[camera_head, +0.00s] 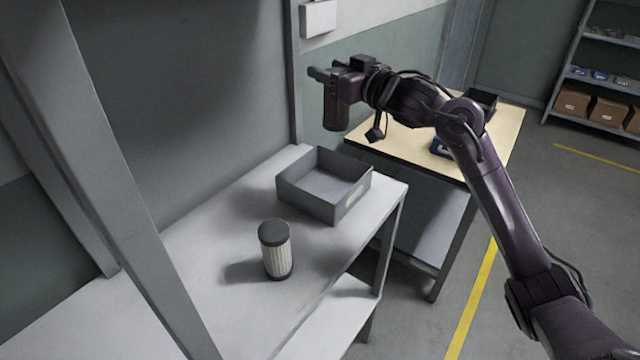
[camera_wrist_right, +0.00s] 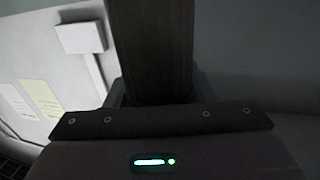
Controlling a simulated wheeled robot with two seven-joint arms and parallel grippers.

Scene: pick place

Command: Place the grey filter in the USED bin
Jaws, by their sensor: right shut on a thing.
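My right gripper (camera_head: 326,80) is shut on a dark grey-brown filter (camera_head: 336,113), which hangs upright below the jaws, above and behind the grey bin. The filter fills the upper middle of the wrist view as a dark ribbed body (camera_wrist_right: 152,45). A grey open bin (camera_head: 312,200) with a pale label stands at the far right end of the light table. The label is too small to read, and the bin's visible inside looks empty. A second filter, with white pleats and dark caps (camera_head: 277,255), stands upright on the table in front of the bin. My left gripper is not in view.
The light table (camera_head: 210,275) has clear surface around the standing filter. A grey post (camera_head: 110,200) crosses the left side. A wooden-topped table (camera_head: 400,155) behind holds a dark tray (camera_head: 482,100) and a blue item (camera_head: 440,147). Shelves with boxes (camera_head: 607,110) stand far right.

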